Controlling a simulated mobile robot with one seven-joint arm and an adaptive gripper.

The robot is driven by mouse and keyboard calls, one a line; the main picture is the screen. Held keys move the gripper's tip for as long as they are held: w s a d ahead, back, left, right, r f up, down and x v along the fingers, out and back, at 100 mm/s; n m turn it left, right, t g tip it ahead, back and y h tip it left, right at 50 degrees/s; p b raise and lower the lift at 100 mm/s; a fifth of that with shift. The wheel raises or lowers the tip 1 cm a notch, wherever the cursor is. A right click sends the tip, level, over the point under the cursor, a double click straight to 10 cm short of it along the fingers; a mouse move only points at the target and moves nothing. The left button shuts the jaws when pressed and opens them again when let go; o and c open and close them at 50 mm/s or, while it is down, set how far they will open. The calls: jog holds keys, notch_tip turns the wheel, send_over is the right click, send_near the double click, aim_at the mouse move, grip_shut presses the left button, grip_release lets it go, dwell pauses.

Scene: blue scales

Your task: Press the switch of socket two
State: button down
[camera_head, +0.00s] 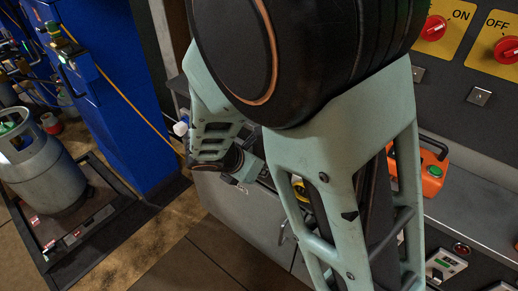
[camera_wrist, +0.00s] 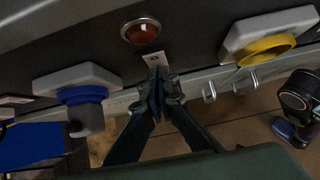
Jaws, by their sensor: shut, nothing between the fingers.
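In the wrist view my gripper (camera_wrist: 158,92) is shut and empty, its fingertips just below a small pale switch plate (camera_wrist: 153,59) on a dark panel. Whether the tips touch the plate is not clear. A round amber-red lamp (camera_wrist: 140,32) sits above the plate. A socket with a blue round cover (camera_wrist: 82,96) is to the left, and a socket with a yellow round cover (camera_wrist: 265,49) is to the right. No number is readable, so I cannot tell which is socket two. My arm hides the fingertips in the head view.
In the head view an orange case (camera_head: 432,178) stands on a metal bench at right. Red ON and OFF knobs (camera_head: 434,28) are above it. A gas cylinder (camera_head: 40,165) stands in a tray at left, near a blue cabinet (camera_head: 115,95). Brown floor (camera_head: 160,240) lies open between.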

jog(key=shift+w+d+f, duration=0.1)
jog(key=shift+w+d, duration=0.05)
jog(key=shift+w, duration=0.05)
dwell(0.3)
jog(key=shift+r, duration=0.2)
jog(key=shift+r+p, duration=0.7)
jog(key=shift+p, duration=0.15)
